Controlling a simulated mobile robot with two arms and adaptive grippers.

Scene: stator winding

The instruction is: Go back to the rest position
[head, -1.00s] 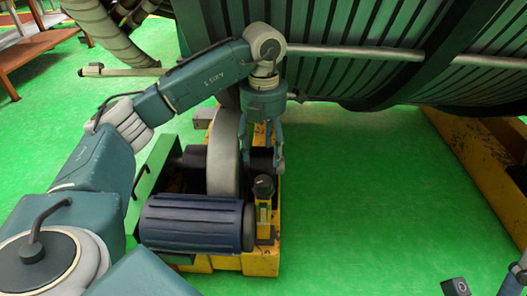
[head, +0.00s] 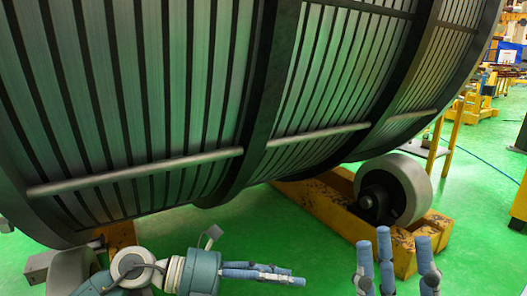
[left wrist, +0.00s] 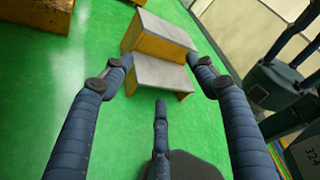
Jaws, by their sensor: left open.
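My left gripper (head: 262,272) is at the bottom of the head view, its blue fingers pointing right. In the left wrist view its fingers (left wrist: 160,85) are spread wide with nothing between them, above the green floor. My right gripper (head: 396,262) shows at the bottom right of the head view, its blue fingers pointing up. They stand apart and hold nothing. Both grippers are in front of the large ribbed stator (head: 200,90) and appear clear of it. The rest of the right arm is out of the head view.
A grey roller (head: 405,185) sits on a yellow base (head: 320,205) under the stator's right side. A yellow step stool (left wrist: 158,45) with grey treads stands beyond the left fingers. Green floor (head: 480,200) is open at the right, with yellow equipment (head: 475,110) farther back.

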